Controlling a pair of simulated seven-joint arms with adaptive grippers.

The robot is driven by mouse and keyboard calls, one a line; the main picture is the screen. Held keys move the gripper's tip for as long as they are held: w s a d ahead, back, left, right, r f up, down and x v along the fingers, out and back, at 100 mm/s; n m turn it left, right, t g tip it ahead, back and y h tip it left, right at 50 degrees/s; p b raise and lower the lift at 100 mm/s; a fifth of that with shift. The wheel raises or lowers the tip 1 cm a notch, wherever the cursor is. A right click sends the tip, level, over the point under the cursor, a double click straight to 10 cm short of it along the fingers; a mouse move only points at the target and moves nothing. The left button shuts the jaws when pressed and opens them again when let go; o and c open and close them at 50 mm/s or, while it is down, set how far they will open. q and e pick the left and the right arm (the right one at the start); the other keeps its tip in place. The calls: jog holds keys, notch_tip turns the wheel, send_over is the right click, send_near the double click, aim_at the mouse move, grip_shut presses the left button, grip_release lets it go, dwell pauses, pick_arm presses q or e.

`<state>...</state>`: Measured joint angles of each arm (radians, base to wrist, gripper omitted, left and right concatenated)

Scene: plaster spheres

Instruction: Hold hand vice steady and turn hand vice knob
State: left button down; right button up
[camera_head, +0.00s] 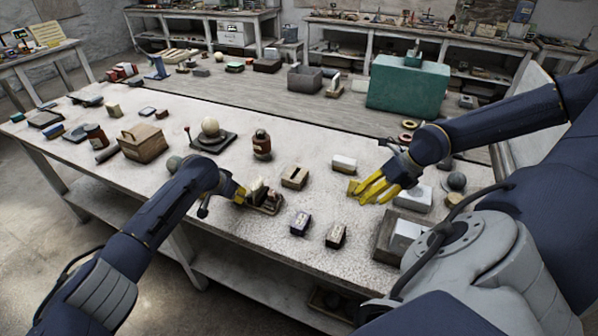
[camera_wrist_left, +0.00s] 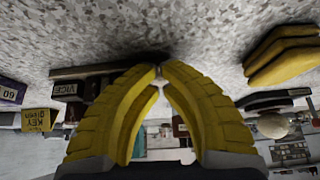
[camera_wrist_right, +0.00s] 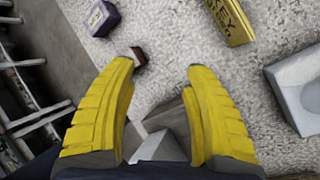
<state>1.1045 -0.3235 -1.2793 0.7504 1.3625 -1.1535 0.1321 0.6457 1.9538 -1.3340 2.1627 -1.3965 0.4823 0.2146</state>
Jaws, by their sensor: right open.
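The hand vice (camera_head: 268,202) stands on the pale speckled table, on a low brownish base with upright parts. Its dark body and a VICE label (camera_wrist_left: 66,89) show in the left wrist view, partly behind the fingers. My left gripper (camera_head: 241,195) is at the vice's left side, its yellow fingers (camera_wrist_left: 161,72) nearly together on a narrow part of it. The knob cannot be made out clearly. My right gripper (camera_head: 362,193) is open and empty above the table, to the right of the vice and apart from it; its spread fingertips show in the right wrist view (camera_wrist_right: 163,66).
A dark purple box (camera_head: 300,222) and a small dark box (camera_head: 336,235) stand near the front edge. A beige slotted box (camera_head: 295,177) and a white-topped block (camera_head: 344,164) stand behind.

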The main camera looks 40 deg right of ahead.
jog(key=w+a+n+g, duration=0.1)
jog(key=w+a+n, duration=0.2)
jog(key=w+n, duration=0.25)
jog(key=w+a+n+g, duration=0.1)
jog(key=w+a+n, duration=0.3)
jog(key=w, duration=0.3)
jog(key=n, duration=0.6)
send_near(274, 193)
jog(key=x, duration=1)
jog(key=shift+w+f, duration=0.15)
jog(key=shift+o, duration=0.3)
grip_shut()
